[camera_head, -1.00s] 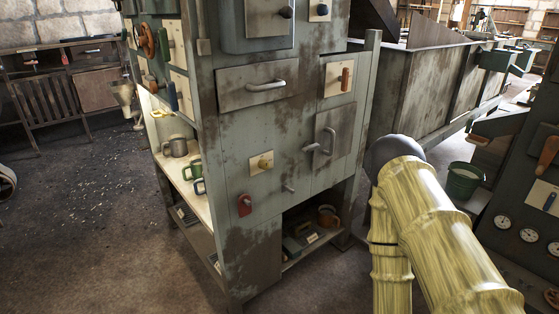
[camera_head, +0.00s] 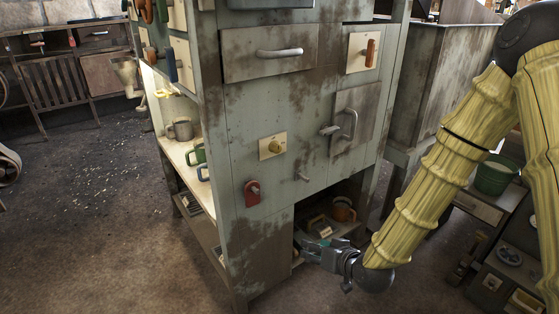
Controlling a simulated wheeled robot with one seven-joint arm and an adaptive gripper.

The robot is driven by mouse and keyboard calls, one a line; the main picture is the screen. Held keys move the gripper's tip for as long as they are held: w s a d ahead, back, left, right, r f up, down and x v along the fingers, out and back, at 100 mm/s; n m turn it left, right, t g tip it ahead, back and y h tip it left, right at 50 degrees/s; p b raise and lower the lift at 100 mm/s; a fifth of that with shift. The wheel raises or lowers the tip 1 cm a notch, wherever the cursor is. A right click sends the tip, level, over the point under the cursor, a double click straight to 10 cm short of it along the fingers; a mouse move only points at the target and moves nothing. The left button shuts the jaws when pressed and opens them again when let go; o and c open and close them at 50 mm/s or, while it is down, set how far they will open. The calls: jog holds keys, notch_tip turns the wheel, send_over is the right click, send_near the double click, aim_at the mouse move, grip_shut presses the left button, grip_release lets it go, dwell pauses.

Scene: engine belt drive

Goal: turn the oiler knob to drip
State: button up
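A brass knob (camera_head: 275,146) on a cream plate sits on the front of the worn grey-green cabinet (camera_head: 240,228). It may be the oiler knob; no readable label or setting shows. A red part (camera_head: 252,190) with a small pale centre is on the cabinet below and left of it. A small metal lever (camera_head: 303,177) is below and right of it. My gripper (camera_head: 304,249) is low, in front of the open lower shelf, below and right of the brass knob and apart from it. Its fingers point left; their gap is too small to judge.
A grey door with a handle (camera_head: 350,125) and a drawer (camera_head: 262,67) are on the same front. Mugs (camera_head: 182,131) stand on the left side shelf. A green bucket (camera_head: 493,176) is at the right. The floor to the left is open.

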jog(key=w+a+r+n+t+y+b, duration=0.1)
jog(key=w+a+r+t+y+b, duration=0.15)
jog(key=w+r, duration=0.45)
jog(key=n+t+y+b, duration=0.1)
jog(key=t+y, duration=0.1)
jog(key=t, duration=0.1)
send_near(279, 149)
jog(key=shift+g, duration=0.25)
jog(key=b+x, duration=0.2)
jog(key=x, duration=0.7)
jog(key=shift+w+r, duration=0.15)
jog(key=shift+c, duration=0.3)
jog(key=c, duration=1)
